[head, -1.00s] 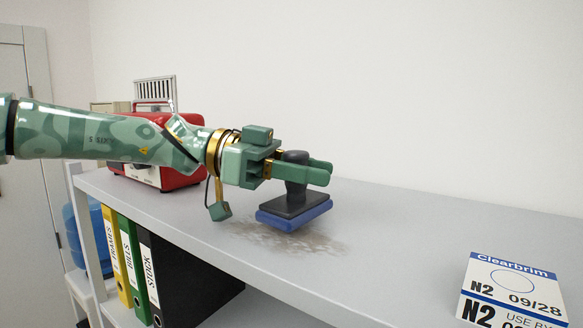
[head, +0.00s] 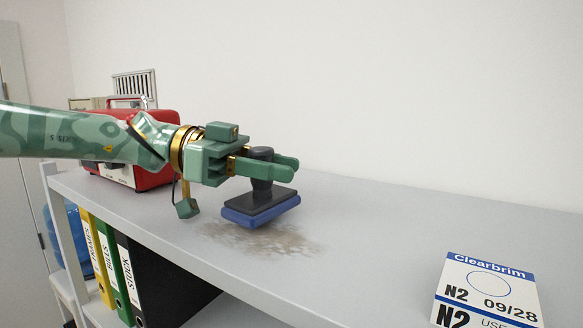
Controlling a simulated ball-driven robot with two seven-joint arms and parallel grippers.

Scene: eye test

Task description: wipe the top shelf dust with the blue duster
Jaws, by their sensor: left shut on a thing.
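The blue duster (head: 262,212) has a blue pad, a dark grey plate and a dark upright handle. My left gripper (head: 275,168) is shut on its handle, with the fingers pointing right. The duster is slightly tilted and appears to be just above the top shelf (head: 365,240), over the far side of the dust; whether it touches cannot be told for certain. The dust (head: 265,238) is a brownish-grey smudge on the shelf, showing in front of and to the left of the pad. My right gripper is not in view.
A red box-shaped device with a handle (head: 158,123) stands behind my left arm. A white and blue Clearbrim box (head: 490,290) stands at the right front. Several binders (head: 125,270) stand on the level below. The shelf between dust and box is clear.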

